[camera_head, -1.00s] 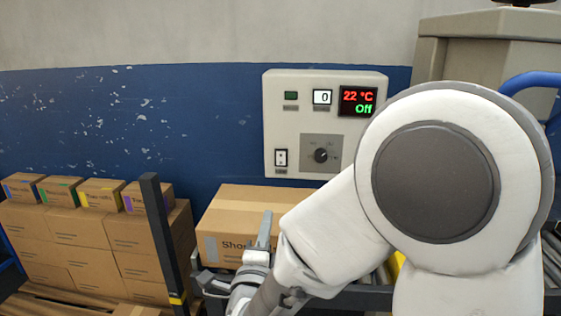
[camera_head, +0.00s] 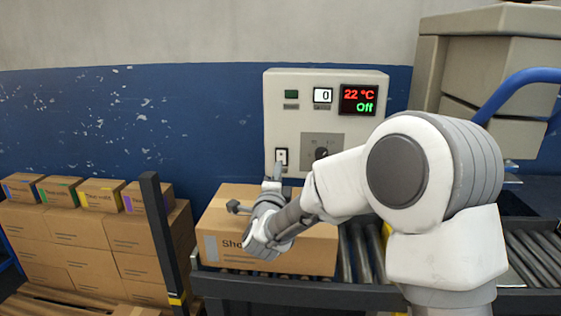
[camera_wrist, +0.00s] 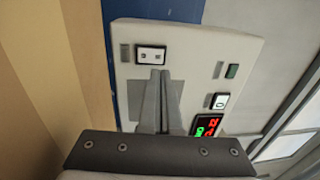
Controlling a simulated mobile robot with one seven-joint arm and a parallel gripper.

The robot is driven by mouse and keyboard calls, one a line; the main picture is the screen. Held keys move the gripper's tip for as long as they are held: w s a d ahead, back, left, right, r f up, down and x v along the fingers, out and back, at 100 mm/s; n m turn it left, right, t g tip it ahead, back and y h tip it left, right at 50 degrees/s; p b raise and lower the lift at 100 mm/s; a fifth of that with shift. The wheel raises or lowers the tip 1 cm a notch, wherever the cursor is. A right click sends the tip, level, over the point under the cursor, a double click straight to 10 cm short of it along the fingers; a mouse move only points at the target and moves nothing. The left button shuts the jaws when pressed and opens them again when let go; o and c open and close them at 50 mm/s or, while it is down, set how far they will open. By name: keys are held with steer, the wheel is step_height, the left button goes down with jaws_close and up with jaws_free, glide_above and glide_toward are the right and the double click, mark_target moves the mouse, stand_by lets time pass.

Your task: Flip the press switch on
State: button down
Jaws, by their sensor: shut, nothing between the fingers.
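The press switch (camera_head: 281,156) is a small white rocker in a black frame, low on the left of the pale control panel (camera_head: 300,110). It also shows in the wrist view (camera_wrist: 151,54), just beyond the fingertips. My gripper (camera_head: 277,169) is shut and empty, its fingers pointing at the panel just below the switch in the head view. The shut fingers show in the wrist view (camera_wrist: 159,76), next to the switch's edge. I cannot tell whether they touch the panel. The display (camera_head: 359,100) reads 22 °C in red and Off in green.
A cardboard box (camera_head: 228,250) lies under my arm on the roller conveyor (camera_head: 363,250). A dark post (camera_head: 160,230) and stacked boxes (camera_head: 70,235) stand left.

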mark_target(282, 153)
steer(key=w, duration=0.5)
steer(key=shift+w+d+r+b, duration=0.1)
steer(key=shift+w+r+b, duration=0.2)
steer(key=shift+b, duration=0.05)
steer(key=shift+w+r, duration=0.1)
steer(key=shift+w, duration=0.15)
steer(key=shift+w+r+p, duration=0.15)
steer(key=shift+r+p, duration=0.15)
steer(key=shift+p, duration=0.25)
steer(key=shift+f, duration=0.2)
